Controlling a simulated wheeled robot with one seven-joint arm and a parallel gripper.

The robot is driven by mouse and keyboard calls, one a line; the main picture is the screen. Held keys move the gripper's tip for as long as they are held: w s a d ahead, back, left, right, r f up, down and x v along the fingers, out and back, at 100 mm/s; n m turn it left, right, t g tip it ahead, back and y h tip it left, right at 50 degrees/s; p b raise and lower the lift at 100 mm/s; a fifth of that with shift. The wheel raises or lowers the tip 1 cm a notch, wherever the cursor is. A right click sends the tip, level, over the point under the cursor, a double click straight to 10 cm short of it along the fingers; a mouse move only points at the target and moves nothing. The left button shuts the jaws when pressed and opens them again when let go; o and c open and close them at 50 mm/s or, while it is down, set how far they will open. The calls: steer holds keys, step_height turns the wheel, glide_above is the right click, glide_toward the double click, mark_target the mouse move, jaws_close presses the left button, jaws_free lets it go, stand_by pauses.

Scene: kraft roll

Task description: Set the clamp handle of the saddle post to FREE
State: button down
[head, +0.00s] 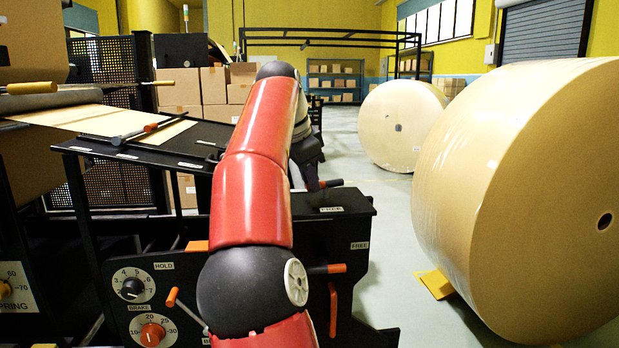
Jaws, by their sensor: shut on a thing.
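My red arm fills the middle of the head view and hides part of the black machine behind it. My dark gripper (311,183) is beyond the arm, low over the black top of the machine. The fingertips are mostly hidden. A small label (331,209) below the handle is hard to read. A FREE label (360,245) is on the right side of the machine. The saddle post itself cannot be made out clearly.
Another orange-tipped handle (327,269) and a hanging red lever (333,310) are on the machine's near side. Dials (132,288) are at the lower left. Large kraft rolls (535,200) stand at right. A yellow wedge (435,284) lies on the floor. Clear floor lies between.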

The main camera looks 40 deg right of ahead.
mark_target(331, 205)
steer(key=s+n+t, duration=0.1)
steer(key=n, duration=0.2)
steer(key=shift+s, duration=0.15)
steer(key=n, duration=0.1)
steer(key=n+t+y, duration=0.1)
steer(key=s+n, duration=0.1)
steer(key=n, duration=0.1)
steer(key=shift+s+d+t, duration=0.1)
steer(key=shift+d+t, duration=0.2)
steer(key=n+y, duration=0.1)
steer(key=n, duration=0.1)
steer(key=s+d+n+y, duration=0.1)
steer(key=n, duration=0.1)
steer(key=shift+t, duration=0.4)
steer(key=shift+s+d+n+y, duration=0.2)
steer(key=shift+n+y, duration=0.1)
steer(key=shift+n, duration=0.5)
steer(key=shift+s+d+n+y, duration=0.1)
steer(key=shift+d+n+y, duration=0.15)
steer(key=shift+n, duration=0.55)
steer(key=c, duration=1.3)
jaws_free()
steer(key=shift+c, duration=0.2)
steer(key=v, duration=0.7)
steer(key=shift+s+r, duration=0.25)
steer(key=shift+r, duration=0.1)
